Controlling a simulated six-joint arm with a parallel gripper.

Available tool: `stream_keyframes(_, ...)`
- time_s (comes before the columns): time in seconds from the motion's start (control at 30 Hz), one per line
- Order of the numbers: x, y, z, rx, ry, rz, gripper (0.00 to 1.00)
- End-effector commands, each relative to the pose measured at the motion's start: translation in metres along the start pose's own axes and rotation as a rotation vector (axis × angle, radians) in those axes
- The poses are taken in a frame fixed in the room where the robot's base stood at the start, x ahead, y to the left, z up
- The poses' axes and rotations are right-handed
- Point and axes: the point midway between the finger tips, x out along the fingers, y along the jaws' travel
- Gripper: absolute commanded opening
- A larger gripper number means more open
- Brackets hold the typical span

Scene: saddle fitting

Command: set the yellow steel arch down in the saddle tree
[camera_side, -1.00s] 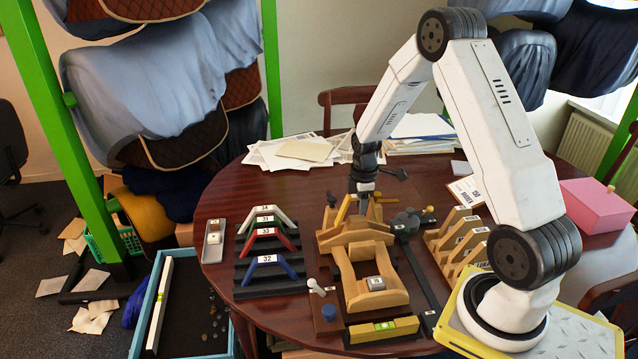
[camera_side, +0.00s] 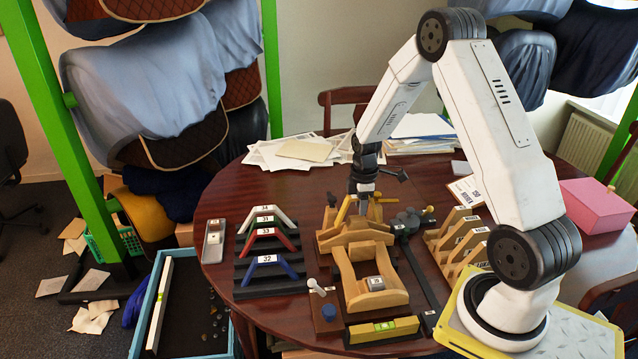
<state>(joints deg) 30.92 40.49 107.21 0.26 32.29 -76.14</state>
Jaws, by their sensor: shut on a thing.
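My gripper (camera_side: 362,205) points down over the far end of the wooden saddle tree (camera_side: 372,295). It is shut on the yellow steel arch (camera_side: 343,211), whose sloping leg shows just left of the fingers. The arch is at the front crosspiece of the tree; the fingers hide part of it, and I cannot tell whether it touches the wood. A small grey block with a label (camera_side: 375,283) sits in the near part of the tree.
A black rack at left holds white (camera_side: 267,217), green, red (camera_side: 270,236) and blue (camera_side: 267,265) arches. Wooden pieces (camera_side: 457,240) stand at right. A yellow level (camera_side: 384,329) lies in front. Papers (camera_side: 300,152) lie behind.

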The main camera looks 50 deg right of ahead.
Motion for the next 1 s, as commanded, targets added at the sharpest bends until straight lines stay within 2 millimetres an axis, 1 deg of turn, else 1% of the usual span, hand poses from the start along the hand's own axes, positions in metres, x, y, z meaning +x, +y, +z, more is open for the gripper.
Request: stream_keyframes(1.0, 0.016, 0.001, 0.0, 0.0, 0.0, 0.001, 0.0)
